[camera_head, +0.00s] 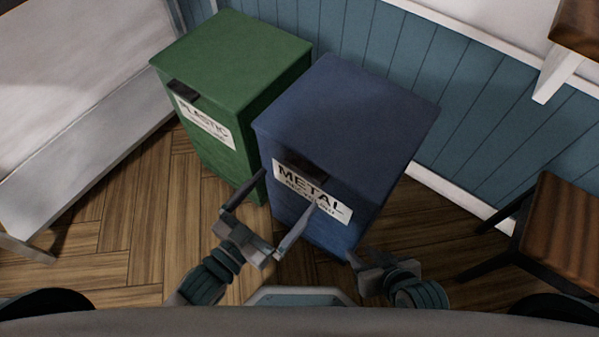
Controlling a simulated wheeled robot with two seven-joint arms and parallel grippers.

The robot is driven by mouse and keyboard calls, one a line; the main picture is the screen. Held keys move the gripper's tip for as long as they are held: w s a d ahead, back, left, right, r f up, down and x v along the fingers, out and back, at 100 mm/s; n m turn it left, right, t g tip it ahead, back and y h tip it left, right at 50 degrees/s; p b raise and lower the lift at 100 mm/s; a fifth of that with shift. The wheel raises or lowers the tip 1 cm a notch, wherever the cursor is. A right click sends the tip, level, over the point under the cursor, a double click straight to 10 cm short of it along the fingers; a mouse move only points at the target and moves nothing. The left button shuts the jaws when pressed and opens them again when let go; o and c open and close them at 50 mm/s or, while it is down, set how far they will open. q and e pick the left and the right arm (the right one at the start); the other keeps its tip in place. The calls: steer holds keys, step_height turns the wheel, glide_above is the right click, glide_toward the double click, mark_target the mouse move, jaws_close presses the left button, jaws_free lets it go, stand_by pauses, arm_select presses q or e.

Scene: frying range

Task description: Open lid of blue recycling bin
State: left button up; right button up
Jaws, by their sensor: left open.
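The blue recycling bin (335,130) stands in the middle of the view with a "METAL" label on its front. Its lid (350,105) is closed. A dark handle tab (302,167) sits at the lid's front edge, above the label. My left gripper (288,190) is open, its fingers spread in front of the bin's front face, just below the tab. One finger overlaps the label in the view; I cannot tell whether it touches. My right gripper (365,258) is low, by the bin's lower right front; its fingers are foreshortened and their opening is unclear.
A green bin (235,60) labelled "PLASTIC" stands close on the left, lid closed. A blue panelled wall (465,90) is behind. A wooden stool or chair (565,230) stands at the right and a pale bench (80,150) at the left. Wooden floor (120,235) is clear at the front left.

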mark_target(301, 173)
arm_select(q)
steer(key=x, duration=0.7)
steer(key=c, duration=1.4)
steer(key=shift+r, duration=0.15)
